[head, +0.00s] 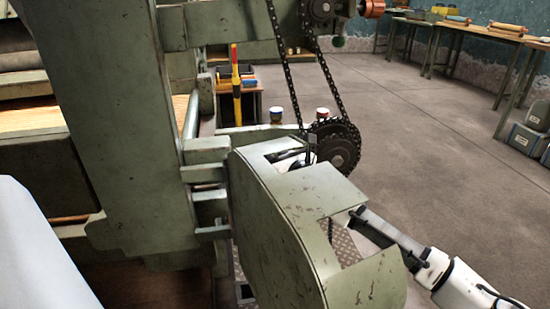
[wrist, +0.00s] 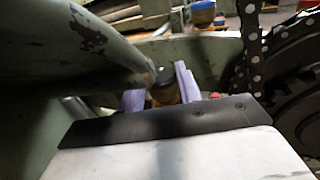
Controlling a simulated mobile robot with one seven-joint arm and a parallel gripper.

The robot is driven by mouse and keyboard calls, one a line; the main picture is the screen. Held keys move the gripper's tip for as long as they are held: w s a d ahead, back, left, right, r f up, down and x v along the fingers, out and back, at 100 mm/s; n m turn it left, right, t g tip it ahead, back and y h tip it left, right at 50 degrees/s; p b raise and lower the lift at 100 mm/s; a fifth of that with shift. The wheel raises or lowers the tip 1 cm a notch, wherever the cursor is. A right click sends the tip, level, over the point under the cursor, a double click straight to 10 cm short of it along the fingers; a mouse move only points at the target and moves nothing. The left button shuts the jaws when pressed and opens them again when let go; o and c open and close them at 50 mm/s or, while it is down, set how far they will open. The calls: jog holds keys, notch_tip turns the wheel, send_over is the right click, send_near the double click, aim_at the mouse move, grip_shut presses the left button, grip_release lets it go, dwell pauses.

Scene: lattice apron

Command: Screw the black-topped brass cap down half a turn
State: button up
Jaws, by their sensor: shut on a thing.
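The black-topped brass cap (wrist: 164,78) shows in the wrist view, partly behind the rounded end of a green machine part. Its dark top and a strip of brass side are visible. My gripper (wrist: 160,90) has its two pale lavender fingers on either side of the cap and is shut on it. Lower parts of the cap and fingers are hidden behind my dark gripper body. In the head view my white arm reaches in from the lower right through the green guard (head: 285,215). I cannot make out the cap there.
A chain (head: 287,75) runs down to a dark sprocket (head: 338,145) close to the guard. In the wrist view the chain (wrist: 251,45) and sprocket (wrist: 292,80) are just right of my fingers. Open floor (head: 430,140) lies right.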

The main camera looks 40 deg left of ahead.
jog(key=shift+s+a+f+m+t+h, duration=0.1)
jog(key=shift+s+m+t+h, duration=0.1)
jog(key=shift+m+t+h, duration=0.3)
jog(key=o, duration=1)
jog(key=shift+w, duration=0.1)
jog(key=v, duration=1.4)
jog(key=shift+f+p, duration=0.25)
jog(key=shift+p, duration=0.1)
